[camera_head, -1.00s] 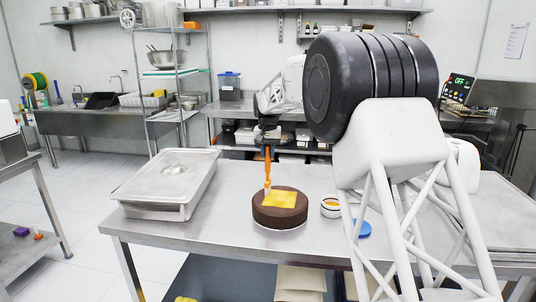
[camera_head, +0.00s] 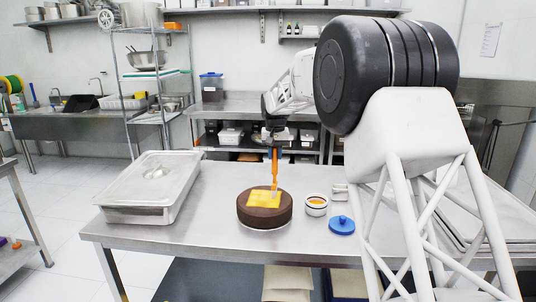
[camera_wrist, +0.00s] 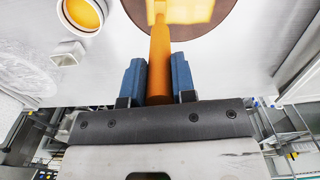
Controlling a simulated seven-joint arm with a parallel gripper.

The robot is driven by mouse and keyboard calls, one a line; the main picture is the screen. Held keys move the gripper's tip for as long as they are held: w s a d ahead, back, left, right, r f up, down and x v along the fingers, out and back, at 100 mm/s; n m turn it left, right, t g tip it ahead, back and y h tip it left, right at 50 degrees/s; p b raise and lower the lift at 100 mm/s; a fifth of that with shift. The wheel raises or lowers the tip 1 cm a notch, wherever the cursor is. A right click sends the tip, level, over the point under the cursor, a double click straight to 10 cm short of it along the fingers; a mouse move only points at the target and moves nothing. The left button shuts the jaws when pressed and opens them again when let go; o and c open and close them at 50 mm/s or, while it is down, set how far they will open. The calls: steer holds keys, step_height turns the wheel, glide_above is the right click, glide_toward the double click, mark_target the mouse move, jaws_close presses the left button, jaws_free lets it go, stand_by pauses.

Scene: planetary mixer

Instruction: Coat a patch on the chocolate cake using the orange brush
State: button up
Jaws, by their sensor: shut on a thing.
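The round chocolate cake (camera_head: 265,214) sits on the steel table, with a yellow patch (camera_head: 264,199) on its top. It also shows at the top of the wrist view (camera_wrist: 218,18). My gripper (camera_head: 274,146) is above the cake and shut on the orange brush (camera_head: 275,165). The brush points down, its pale tip at the right part of the yellow patch; I cannot tell whether it touches. In the wrist view the orange handle (camera_wrist: 159,62) stands between the two blue fingers (camera_wrist: 158,82).
A small white cup (camera_head: 316,206) with orange contents stands right of the cake. A blue lid (camera_head: 341,225) lies further right. A lidded steel pan (camera_head: 155,188) is on the left of the table. Table in front of the cake is clear.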

steer(key=shift+w+a, duration=0.9)
steer(key=shift+a, duration=3.6)
step_height(320, 180, up, 8)
steer(key=shift+a, duration=0.3)
steer(key=s+d, duration=0.3)
steer(key=s, duration=0.4)
steer(key=shift+s+d, duration=0.35)
